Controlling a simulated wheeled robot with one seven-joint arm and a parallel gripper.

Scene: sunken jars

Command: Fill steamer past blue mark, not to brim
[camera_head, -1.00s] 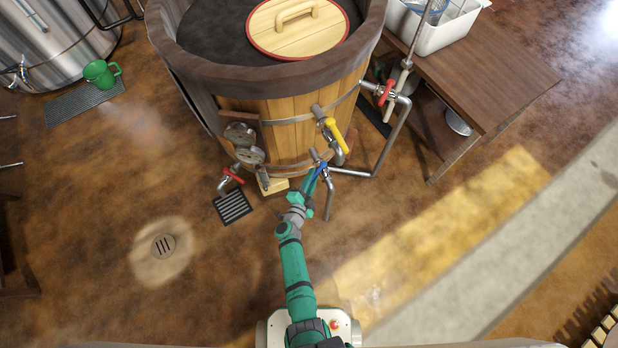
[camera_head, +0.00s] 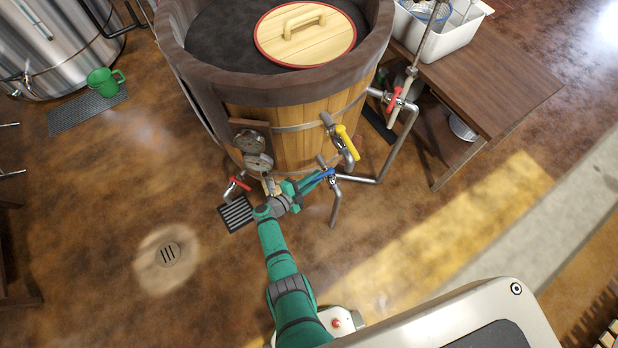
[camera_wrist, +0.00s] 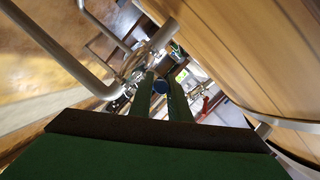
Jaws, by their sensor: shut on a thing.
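The steamer is a wooden tub (camera_head: 295,135) with a dark rim, a dark top surface and a round wooden lid (camera_head: 305,35). Low on its front is a pipe valve with a blue handle (camera_head: 331,174). My gripper (camera_head: 322,178) reaches this valve from the left and is shut on the blue handle. In the wrist view, a blue end of the handle (camera_wrist: 161,87) shows between the two green fingers, beside metal pipes. I cannot make out the blue level mark or any water level.
A yellow-handled valve (camera_head: 346,142) sits just above. Red-handled valves are at left (camera_head: 238,182) and right (camera_head: 395,98). Two gauges (camera_head: 254,150) are on the tub front. The floor around the drain (camera_head: 168,254) is clear.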

